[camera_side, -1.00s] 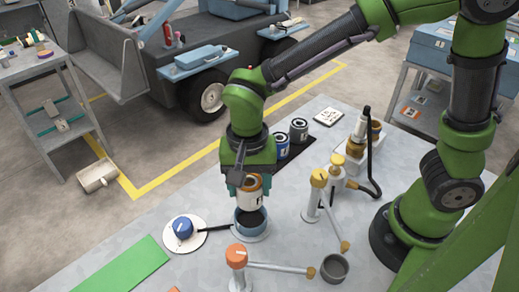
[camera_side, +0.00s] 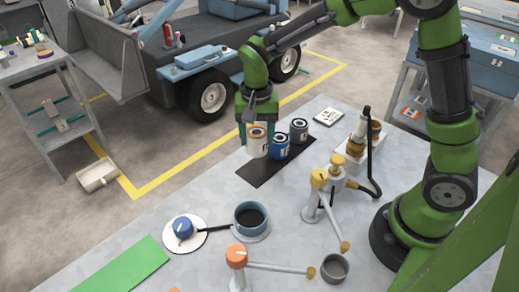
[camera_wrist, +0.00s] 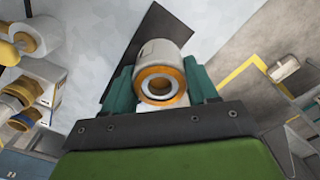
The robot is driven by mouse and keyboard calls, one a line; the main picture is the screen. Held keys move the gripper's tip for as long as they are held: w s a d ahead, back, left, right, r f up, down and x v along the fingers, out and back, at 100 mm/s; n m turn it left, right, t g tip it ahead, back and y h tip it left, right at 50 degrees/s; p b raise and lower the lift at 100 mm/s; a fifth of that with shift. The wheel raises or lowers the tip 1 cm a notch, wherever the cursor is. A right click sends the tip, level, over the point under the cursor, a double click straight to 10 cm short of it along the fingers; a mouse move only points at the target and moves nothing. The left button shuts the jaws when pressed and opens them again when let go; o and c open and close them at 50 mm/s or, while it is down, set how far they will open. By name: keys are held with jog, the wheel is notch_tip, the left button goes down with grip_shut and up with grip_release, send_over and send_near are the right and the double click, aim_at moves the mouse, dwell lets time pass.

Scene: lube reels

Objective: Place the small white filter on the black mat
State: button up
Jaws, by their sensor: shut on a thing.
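The small white filter (camera_side: 257,142) has an orange ring on its end. My gripper (camera_side: 257,135) is shut on it and holds it upright over the black mat (camera_side: 262,174), at the left of the other filters. In the wrist view the white filter (camera_wrist: 162,72) sits between the two teal fingers, with the black mat (camera_wrist: 158,35) behind it. I cannot tell whether the filter touches the mat. A blue filter (camera_side: 280,147) and a dark grey filter (camera_side: 298,130) stand on the mat to the right.
A blue-grey cup (camera_side: 251,219) with dark contents stands in front of the mat. A blue-knobbed disc (camera_side: 182,232), an orange-topped post (camera_side: 237,258) and a yellow-topped post (camera_side: 318,190) stand nearby. A green mat (camera_side: 124,268) lies at the front left. The mat's front part is bare.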

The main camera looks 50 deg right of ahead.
jog(key=shift+f, duration=3.45)
jog(key=shift+f, duration=0.15)
jog(key=o, duration=1.2)
